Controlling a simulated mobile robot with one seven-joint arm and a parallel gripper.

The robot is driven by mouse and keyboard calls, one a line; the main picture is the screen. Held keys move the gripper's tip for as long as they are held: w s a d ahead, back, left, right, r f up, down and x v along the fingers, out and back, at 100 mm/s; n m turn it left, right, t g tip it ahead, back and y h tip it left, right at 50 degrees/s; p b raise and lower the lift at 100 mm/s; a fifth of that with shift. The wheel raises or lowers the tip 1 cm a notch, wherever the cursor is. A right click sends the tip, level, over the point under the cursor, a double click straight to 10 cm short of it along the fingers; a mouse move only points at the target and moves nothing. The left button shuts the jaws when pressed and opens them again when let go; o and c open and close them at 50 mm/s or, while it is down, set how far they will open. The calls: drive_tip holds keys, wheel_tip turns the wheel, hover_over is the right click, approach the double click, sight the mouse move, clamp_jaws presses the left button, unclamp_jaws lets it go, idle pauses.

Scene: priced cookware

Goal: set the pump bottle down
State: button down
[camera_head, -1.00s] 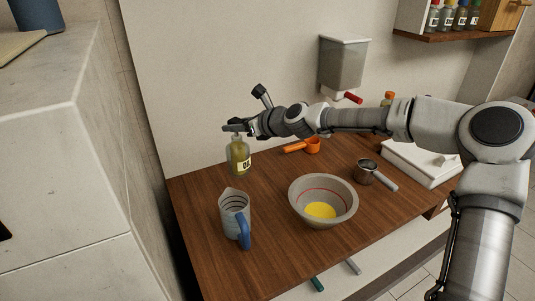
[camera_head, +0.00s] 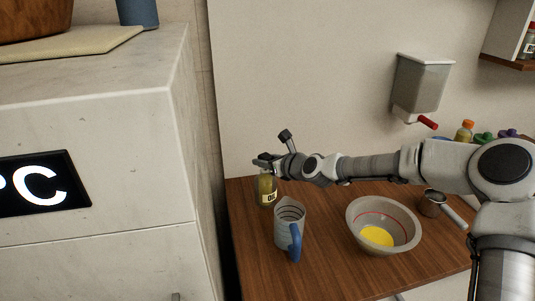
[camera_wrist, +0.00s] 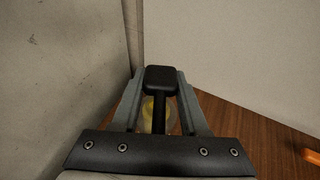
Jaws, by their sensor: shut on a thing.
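The pump bottle (camera_head: 266,190) is a clear bottle of yellow-green oil with a label, at the far left corner of the wooden table. My gripper (camera_head: 264,163) is at its top and shut on it. In the wrist view, my gripper's fingers (camera_wrist: 158,100) close on the black pump head (camera_wrist: 161,80), with the yellowish bottle body below. The bottle looks upright.
A measuring jug (camera_head: 290,228) with a blue handle stands just in front of the bottle. A pale stone cabinet (camera_head: 95,120) rises close on the left. A wall dispenser (camera_head: 421,85) hangs behind.

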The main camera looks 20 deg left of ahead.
drive_tip(key=shift+f, duration=0.7)
drive_tip(key=c, duration=0.9)
unclamp_jaws()
drive_tip(key=shift+f, duration=0.15)
drive_tip(key=o, duration=0.5)
drive_tip(key=shift+s+d+r, duration=0.1)
drive_tip(key=shift+d+r, duration=0.05)
drive_tip(key=shift+r, duration=0.1)
drive_tip(key=p+v, duration=0.1)
drive_tip(key=v, duration=1)
drive_tip(key=shift+s+d, duration=0.25)
